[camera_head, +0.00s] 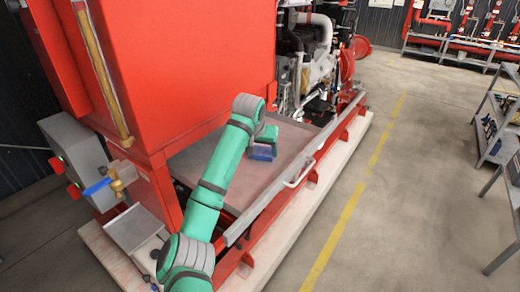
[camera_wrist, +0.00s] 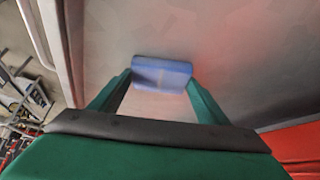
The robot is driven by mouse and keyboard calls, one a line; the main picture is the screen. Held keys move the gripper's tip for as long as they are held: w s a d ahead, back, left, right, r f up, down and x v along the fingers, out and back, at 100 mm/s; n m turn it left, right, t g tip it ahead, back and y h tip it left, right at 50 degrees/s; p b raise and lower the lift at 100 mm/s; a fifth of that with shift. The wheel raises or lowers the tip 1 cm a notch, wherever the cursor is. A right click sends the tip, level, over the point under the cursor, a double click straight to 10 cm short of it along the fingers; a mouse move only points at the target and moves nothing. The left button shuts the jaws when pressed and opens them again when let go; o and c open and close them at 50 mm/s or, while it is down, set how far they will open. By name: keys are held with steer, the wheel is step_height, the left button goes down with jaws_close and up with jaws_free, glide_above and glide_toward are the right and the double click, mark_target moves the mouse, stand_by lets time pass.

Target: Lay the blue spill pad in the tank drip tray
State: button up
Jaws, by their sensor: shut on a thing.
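The blue spill pad (camera_head: 261,153) shows just below my gripper (camera_head: 266,141) in the head view. In the wrist view the pad (camera_wrist: 162,66) is a flat blue piece between the two green fingertips of my gripper (camera_wrist: 159,80), which is shut on it. Both are over a wide grey tray (camera_head: 205,158) on the red skid. I cannot tell whether the pad touches its floor. A small grey tray (camera_head: 134,229) lies beneath the brass valve with a blue handle at the red tank's lower corner; it looks empty and is likely the tank drip tray.
The red tank (camera_head: 185,65) rises left of my arm. The brass valve (camera_head: 122,174) sticks out above the small tray. A raised metal rail with a handle (camera_head: 299,176) edges the skid's right side. The engine (camera_head: 318,65) stands behind.

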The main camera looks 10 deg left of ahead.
steer(key=o, duration=1.1)
steer(key=shift+c, duration=0.2)
steer(key=v, duration=1.2)
steer(key=shift+r, duration=0.1)
